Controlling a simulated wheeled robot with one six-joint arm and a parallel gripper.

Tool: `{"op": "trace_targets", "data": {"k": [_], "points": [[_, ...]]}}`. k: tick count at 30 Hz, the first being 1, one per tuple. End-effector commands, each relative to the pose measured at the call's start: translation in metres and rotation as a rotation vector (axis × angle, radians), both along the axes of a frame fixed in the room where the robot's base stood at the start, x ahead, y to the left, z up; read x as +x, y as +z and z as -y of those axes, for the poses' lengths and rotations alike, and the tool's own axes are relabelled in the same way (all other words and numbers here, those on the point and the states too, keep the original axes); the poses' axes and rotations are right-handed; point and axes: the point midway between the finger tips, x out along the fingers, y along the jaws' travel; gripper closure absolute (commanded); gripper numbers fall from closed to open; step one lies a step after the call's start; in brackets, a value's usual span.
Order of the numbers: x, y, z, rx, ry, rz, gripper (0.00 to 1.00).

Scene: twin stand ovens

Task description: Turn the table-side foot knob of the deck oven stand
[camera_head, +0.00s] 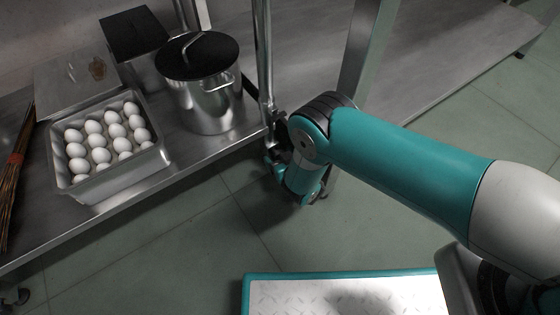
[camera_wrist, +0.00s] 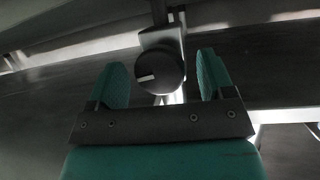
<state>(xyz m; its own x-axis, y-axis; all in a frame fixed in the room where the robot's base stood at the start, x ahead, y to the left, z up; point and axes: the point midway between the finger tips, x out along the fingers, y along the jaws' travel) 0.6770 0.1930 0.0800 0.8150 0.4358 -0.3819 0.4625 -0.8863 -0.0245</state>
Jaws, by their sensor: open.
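A dark round knob (camera_wrist: 160,72) with a pale pointer mark sits on a metal bracket on a stand leg in the wrist view. The mark points left and slightly downward. My gripper (camera_wrist: 162,76) is open, with one teal finger on each side of the knob and gaps between. I cannot tell how deep the fingers reach along it. In the head view my arm bends down beside the stand legs, and the knob is hidden there behind my arm.
A steel leg (camera_head: 264,55) and another leg (camera_head: 362,50) stand close to my wrist. On the left lower shelf (camera_head: 195,152) are a crate of white eggs (camera_head: 118,178), a lidded pot (camera_head: 208,98) and a dark-topped box (camera_head: 133,33). The tiled floor (camera_head: 440,128) is clear at right.

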Motion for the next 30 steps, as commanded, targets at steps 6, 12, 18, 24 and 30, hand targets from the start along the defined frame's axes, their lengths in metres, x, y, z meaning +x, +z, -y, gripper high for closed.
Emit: {"op": "trace_targets", "data": {"k": [6, 12, 18, 24, 30], "points": [[0.0008, 0.0001, -0.0003, -0.001, 0.0, 0.0, 0.25], [0.0007, -0.0002, -0.0002, -0.001, 0.0, 0.0, 0.57], [0.0007, -0.0006, 0.0003, 0.001, 0.0, -0.003, 0.74], [0.0012, -0.0029, 0.0016, 0.056, -0.002, -0.046, 0.74], [0.0003, -0.0019, 0.0011, 0.104, -0.001, -0.076, 0.74]]}}
